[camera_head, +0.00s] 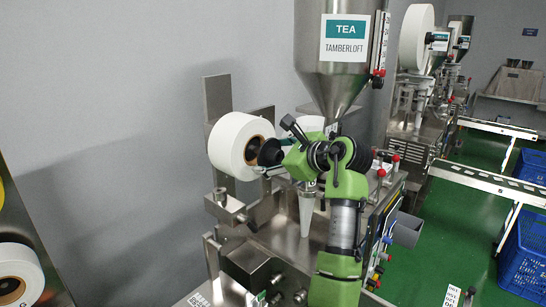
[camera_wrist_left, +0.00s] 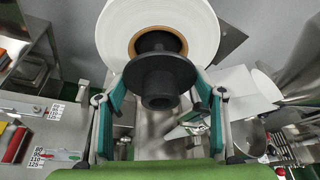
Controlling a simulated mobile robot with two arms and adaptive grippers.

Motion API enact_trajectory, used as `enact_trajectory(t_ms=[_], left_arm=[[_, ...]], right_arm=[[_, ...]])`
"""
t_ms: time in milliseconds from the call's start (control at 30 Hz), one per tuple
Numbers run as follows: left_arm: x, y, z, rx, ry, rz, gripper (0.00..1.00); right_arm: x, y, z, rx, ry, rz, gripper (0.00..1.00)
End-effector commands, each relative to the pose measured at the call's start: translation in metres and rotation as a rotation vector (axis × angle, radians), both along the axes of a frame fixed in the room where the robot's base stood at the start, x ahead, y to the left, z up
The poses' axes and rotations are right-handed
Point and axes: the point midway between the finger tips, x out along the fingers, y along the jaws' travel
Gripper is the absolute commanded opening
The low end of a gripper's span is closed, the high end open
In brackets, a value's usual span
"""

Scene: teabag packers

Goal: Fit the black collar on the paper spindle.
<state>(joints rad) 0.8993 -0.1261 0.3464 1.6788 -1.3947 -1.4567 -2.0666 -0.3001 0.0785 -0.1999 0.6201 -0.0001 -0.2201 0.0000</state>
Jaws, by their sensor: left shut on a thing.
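The white paper roll (camera_head: 232,145) with a brown core hangs on the upright metal plate of the nearest machine. In the left wrist view the roll (camera_wrist_left: 117,32) fills the top, and a dark round part shows inside its core. The black collar (camera_head: 270,152) is in front of the core; in the left wrist view its wide flange (camera_wrist_left: 139,77) and short hub face me. My left gripper (camera_head: 266,160) is shut on the collar, one teal finger on each side. The spindle is mostly hidden behind the collar, so I cannot tell how far the collar is on it. My right gripper is not in view.
A steel hopper (camera_head: 335,85) labelled TEA stands right of the roll, above the machine's steel top. A similar machine with a paper roll (camera_head: 416,38) is farther back. Blue crates (camera_head: 525,245) and a conveyor (camera_head: 490,183) are at right.

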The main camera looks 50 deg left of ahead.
Motion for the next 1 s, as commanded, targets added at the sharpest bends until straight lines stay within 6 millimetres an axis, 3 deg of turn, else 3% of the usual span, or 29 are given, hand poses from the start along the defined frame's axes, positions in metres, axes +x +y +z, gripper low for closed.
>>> enact_trajectory(t_ms=[1000], left_arm=[[-0.003,0.026,0.001,0.001,-0.001,0.000,0.40]], right_arm=[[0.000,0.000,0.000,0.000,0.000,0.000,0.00]])
